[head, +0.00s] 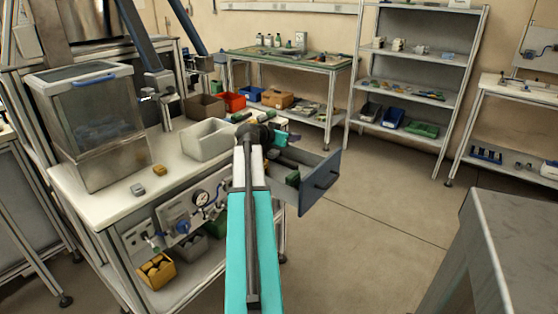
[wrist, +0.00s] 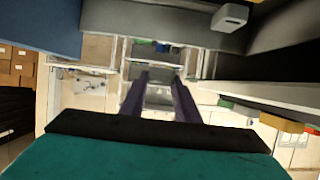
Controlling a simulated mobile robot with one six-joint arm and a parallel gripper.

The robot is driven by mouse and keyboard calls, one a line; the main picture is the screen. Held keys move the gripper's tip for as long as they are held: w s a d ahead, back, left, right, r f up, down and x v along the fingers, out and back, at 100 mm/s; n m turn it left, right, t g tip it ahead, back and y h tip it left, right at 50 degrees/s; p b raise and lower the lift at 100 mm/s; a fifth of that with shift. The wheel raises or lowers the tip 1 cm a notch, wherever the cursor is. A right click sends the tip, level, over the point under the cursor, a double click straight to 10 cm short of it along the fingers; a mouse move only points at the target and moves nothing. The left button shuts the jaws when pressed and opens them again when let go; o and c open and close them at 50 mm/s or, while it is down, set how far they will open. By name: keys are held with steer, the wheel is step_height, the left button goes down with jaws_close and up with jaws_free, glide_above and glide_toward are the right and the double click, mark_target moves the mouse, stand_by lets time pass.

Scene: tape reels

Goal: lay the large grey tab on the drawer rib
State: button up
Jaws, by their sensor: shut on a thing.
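My gripper (head: 258,133) is above the bench's right end, beside the open drawer; in the head view my arm and wrist hide most of it. In the wrist view its two dark fingers (wrist: 160,98) point away from the camera, shut on a grey piece that I take to be the large grey tab (wrist: 159,97); its outline is hard to make out. The drawer (head: 321,182) is pulled out, with a blue-grey front and a dark handle. I cannot make out its rib. A small grey block (head: 137,190) lies on the bench.
A yellow block (head: 159,170) lies on the white bench (head: 97,199). A pale open bin (head: 208,140) stands left of my gripper, and a clear-sided box (head: 92,115) farther left. A green thing (head: 293,178) lies in the drawer. The floor right of the drawer is clear.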

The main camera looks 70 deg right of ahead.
steer(key=shift+w+f, duration=0.1)
steer(key=shift+w+a+f, duration=0.1)
steer(key=shift+f, duration=2.95)
steer(key=shift+f, duration=0.1)
steer(key=shift+f, duration=1.75)
steer(key=shift+f, duration=0.2)
steer(key=o, duration=1)
steer(key=shift+r, duration=0.3)
